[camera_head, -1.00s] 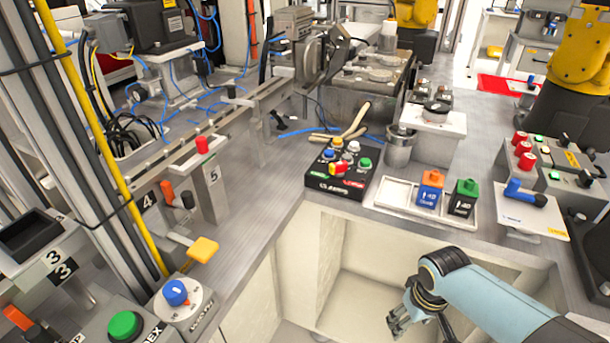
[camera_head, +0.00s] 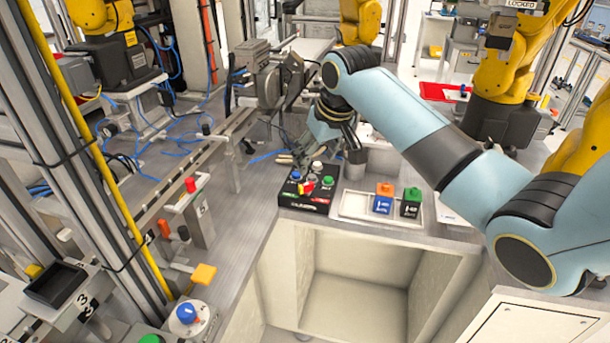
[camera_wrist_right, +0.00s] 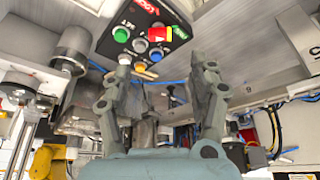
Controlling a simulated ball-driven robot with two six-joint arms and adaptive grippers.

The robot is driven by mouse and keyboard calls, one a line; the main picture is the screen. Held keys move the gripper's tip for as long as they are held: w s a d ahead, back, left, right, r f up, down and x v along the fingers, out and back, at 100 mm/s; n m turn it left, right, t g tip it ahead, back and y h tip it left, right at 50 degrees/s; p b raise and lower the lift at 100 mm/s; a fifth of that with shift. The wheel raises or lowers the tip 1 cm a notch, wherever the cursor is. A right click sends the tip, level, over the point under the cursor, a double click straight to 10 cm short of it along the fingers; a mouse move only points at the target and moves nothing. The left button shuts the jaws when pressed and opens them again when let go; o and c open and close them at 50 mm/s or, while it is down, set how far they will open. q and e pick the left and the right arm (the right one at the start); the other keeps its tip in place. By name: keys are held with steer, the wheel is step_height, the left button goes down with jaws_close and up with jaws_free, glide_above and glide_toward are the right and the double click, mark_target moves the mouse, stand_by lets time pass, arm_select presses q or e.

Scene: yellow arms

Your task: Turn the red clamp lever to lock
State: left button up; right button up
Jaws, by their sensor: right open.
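A small red handle (camera_head: 305,188) with yellow beside it sits among coloured buttons on a black control box (camera_head: 305,202). It also shows in the right wrist view (camera_wrist_right: 157,34), with red lettering at the box's edge. I cannot tell whether this is the clamp lever; a red knob (camera_head: 190,185) also tops a grey post farther left. My right gripper (camera_head: 300,155) is just behind the box, above the bench, partly hidden by its own wrist. In the wrist view its fingers (camera_wrist_right: 165,73) are apart and empty, with the box beyond. My left gripper is not seen.
A white tray (camera_head: 350,207) with orange-topped and green-topped blocks stands right of the box. An open bay (camera_head: 360,290) lies below the bench's front edge. Metal machinery (camera_head: 268,82) stands behind the box. The grey bench left of the box is fairly clear.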

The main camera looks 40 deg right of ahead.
mark_target(306, 184)
steer(key=x, duration=1)
steer(key=shift+f+b, duration=0.35)
steer(key=shift+b, duration=0.05)
steer(key=shift+c, duration=0.3)
steer(key=c, duration=1.1)
